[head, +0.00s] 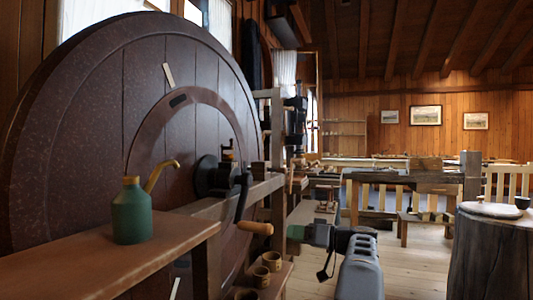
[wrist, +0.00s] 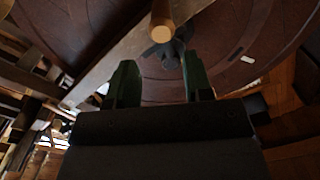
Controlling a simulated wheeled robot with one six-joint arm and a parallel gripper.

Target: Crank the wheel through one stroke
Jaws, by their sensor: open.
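A large dark wheel (head: 95,120) fills the left of the head view, and its face also shows in the wrist view (wrist: 235,30). A black crank arm (head: 243,195) hangs down from its hub (head: 212,177). A wooden crank handle (head: 256,228) sticks out at the crank's lower end, toward the right. My gripper (head: 292,232) is just right of the handle's end, pointing at it, with a small gap. In the wrist view my gripper (wrist: 158,76) has its two green fingers apart with nothing between them. The handle (wrist: 162,26) lies above the fingertips there.
A wooden beam (head: 265,188) runs in front of the wheel near the crank. A green oil can (head: 131,212) stands on a wooden shelf (head: 105,263) at left. Several small cups (head: 261,277) sit low. A stump (head: 490,255) stands at right, with open floor (head: 418,262) between.

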